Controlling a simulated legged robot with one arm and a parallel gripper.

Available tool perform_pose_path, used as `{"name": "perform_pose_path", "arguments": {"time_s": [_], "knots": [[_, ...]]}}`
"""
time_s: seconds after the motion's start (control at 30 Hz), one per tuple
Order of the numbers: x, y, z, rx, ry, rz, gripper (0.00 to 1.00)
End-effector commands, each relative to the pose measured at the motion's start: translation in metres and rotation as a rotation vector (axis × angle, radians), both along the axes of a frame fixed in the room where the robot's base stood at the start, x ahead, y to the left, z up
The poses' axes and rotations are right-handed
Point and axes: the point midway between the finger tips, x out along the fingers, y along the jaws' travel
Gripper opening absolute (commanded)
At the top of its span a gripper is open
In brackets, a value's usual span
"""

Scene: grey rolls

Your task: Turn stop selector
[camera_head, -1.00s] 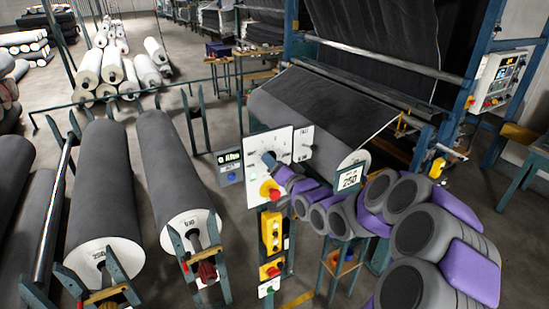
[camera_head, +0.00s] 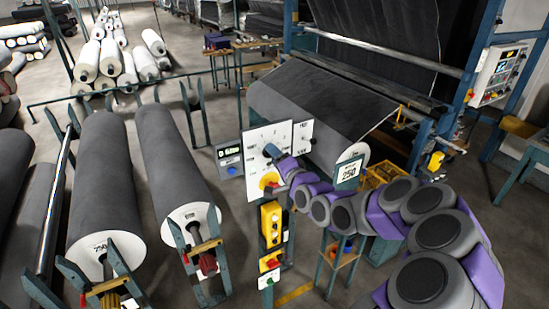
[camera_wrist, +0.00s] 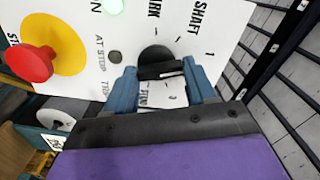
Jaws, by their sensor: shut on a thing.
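The stop selector is a black round knob (camera_wrist: 154,54) with a bar handle on a white panel, seen close in the wrist view. My gripper (camera_wrist: 162,73) has one blue finger on each side of the bar and is shut on it. Printed marks surround the knob, including SHAFT and MARK; some are partly covered. In the head view my gripper (camera_head: 276,157) is against the white panel (camera_head: 259,140), and the selector is hidden behind it.
A red mushroom button (camera_wrist: 28,62) on a yellow disc sits left of the selector. A lit green lamp (camera_wrist: 112,6) is above. A small display (camera_head: 229,156) stands left of the panel. A yellow control box (camera_head: 270,223) is below. Grey rolls (camera_head: 178,165) lie on stands at left.

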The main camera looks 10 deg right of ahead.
Motion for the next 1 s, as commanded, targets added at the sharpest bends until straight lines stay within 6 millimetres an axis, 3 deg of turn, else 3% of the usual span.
{"name": "perform_pose_path", "arguments": {"time_s": [0.27, 0.3, 0.53, 0.83, 1.0], "knots": [[0.000, -0.001, -0.001, 0.000, 0.003, -0.001, 0.25], [0.000, -0.001, -0.001, 0.000, 0.004, -0.001, 0.59], [-0.001, 0.000, -0.001, -0.001, 0.002, -0.001, 0.81], [-0.003, -0.001, -0.001, -0.001, 0.002, -0.001, 0.81], [-0.015, -0.008, -0.001, 0.000, 0.001, -0.004, 0.81]]}}
